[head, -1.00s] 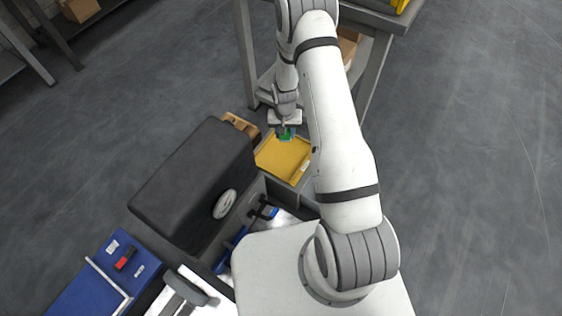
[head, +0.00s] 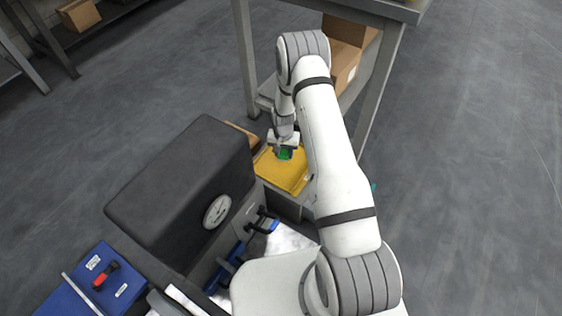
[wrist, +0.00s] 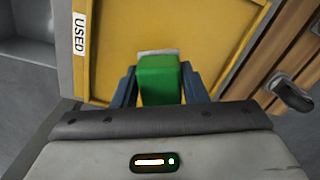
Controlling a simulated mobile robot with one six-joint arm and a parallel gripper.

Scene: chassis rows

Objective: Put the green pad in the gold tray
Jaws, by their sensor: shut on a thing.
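My gripper (wrist: 158,88) is shut on the green pad (wrist: 159,80), which sits between its two blue-grey fingers in the wrist view. In the head view the green pad (head: 285,154) shows just below my gripper (head: 283,150), over the gold tray. The gold tray (head: 284,172) is yellow with a raised rim. In the wrist view the tray (wrist: 200,30) fills the space beyond the pad. I cannot tell whether the pad touches the tray floor.
A white "USED" label (wrist: 80,34) is by the tray's left rim. A brown wooden item (wrist: 290,55) lies right of it. A large dark box (head: 185,180) stands left of the tray in the head view. A grey shelf (head: 385,20) with cardboard boxes stands behind.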

